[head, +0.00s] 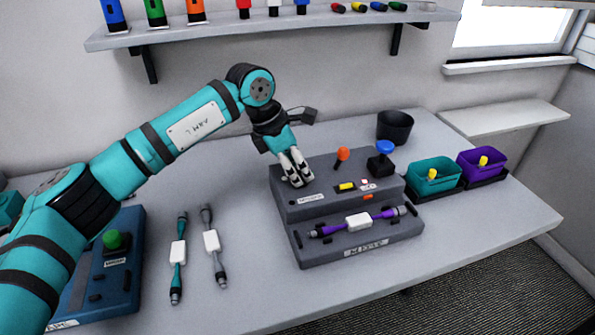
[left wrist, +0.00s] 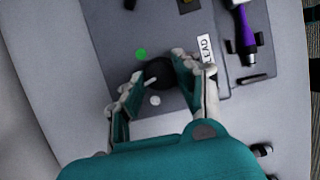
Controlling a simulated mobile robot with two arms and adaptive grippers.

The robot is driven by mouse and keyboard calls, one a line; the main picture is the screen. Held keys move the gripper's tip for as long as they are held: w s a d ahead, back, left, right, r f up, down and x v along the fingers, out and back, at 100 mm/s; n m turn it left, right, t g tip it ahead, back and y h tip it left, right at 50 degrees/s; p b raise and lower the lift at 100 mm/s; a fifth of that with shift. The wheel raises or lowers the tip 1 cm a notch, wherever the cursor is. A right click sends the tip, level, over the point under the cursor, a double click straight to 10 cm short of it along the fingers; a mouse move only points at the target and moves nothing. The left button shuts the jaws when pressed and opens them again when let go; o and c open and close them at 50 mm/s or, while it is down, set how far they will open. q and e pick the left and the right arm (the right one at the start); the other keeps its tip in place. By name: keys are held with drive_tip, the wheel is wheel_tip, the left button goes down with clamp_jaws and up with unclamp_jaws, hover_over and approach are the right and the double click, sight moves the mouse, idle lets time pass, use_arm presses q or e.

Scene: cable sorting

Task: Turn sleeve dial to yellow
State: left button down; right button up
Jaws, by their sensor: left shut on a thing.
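The sleeve dial (left wrist: 159,71) is a round black knob on the grey machine (head: 350,248). My left gripper (head: 298,180) reaches down to the machine's upper left, and its fingers hide the dial in the head view. In the left wrist view the gripper (left wrist: 160,85) is shut on the dial, one finger on each side. A white pointer on the dial points to the lower left. A green dot (left wrist: 142,54) and a white dot (left wrist: 155,100) lie beside the dial. No yellow dot shows; the fingers cover part of the surround. My right gripper is not in view.
The machine also carries an orange-topped lever (head: 342,154), a blue knob (head: 385,147) and a purple cable (head: 385,217). Two cables, one teal (head: 178,255) and one grey (head: 214,246), lie to the left. Teal (head: 434,178) and purple (head: 482,165) bins stand right.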

use_arm(q)
drive_tip(key=shift+w+r+m+g, duration=0.15)
drive_tip(key=shift+m+g, duration=0.25)
drive_tip(key=shift+m, duration=0.8)
drive_tip(key=c, duration=0.9)
unclamp_jaws()
drive_tip(key=shift+c, duration=0.2)
drive_tip(key=shift+a, duration=0.1)
drive_tip(key=v, duration=1.1)
drive_tip(key=shift+a+r, duration=0.3)
drive_tip(key=shift+a, duration=0.05)
